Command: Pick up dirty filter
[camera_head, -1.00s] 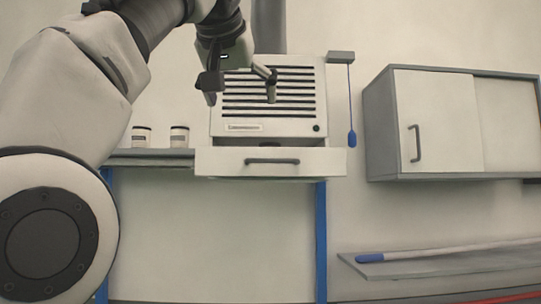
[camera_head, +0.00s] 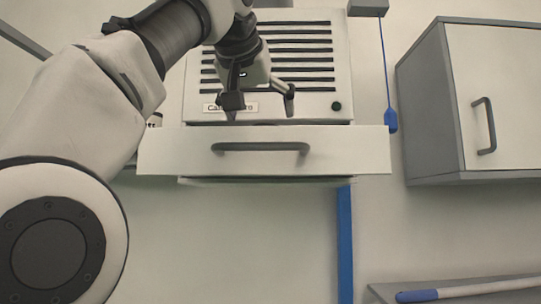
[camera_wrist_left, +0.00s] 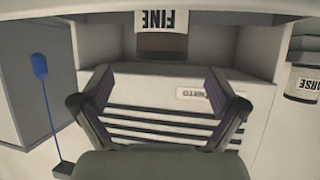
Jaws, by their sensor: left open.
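The drawer (camera_head: 165,155) of the white slatted unit (camera_head: 345,60) is pulled open, its front panel towards me. In the left wrist view, where the scene is upside down, a cartridge with brown at its end and the label FINE (camera_wrist_left: 162,18) sits in the recess behind the drawer front; I take it to be the dirty filter. In the head view the drawer front hides nearly all of it. My left gripper (camera_head: 262,104) is open and empty, in front of the slats and just above the drawer's top edge. In the wrist view the filter lies beyond its fingertips (camera_wrist_left: 158,82), apart from them. My right gripper is not in view.
A canister (camera_wrist_left: 304,83) with a partly cut-off label stands beside the unit. A blue-ended pull cord (camera_head: 391,120) hangs right of the unit. A wall cabinet (camera_head: 430,110) is farther right. A blue-tipped rod (camera_head: 450,292) lies on a low shelf.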

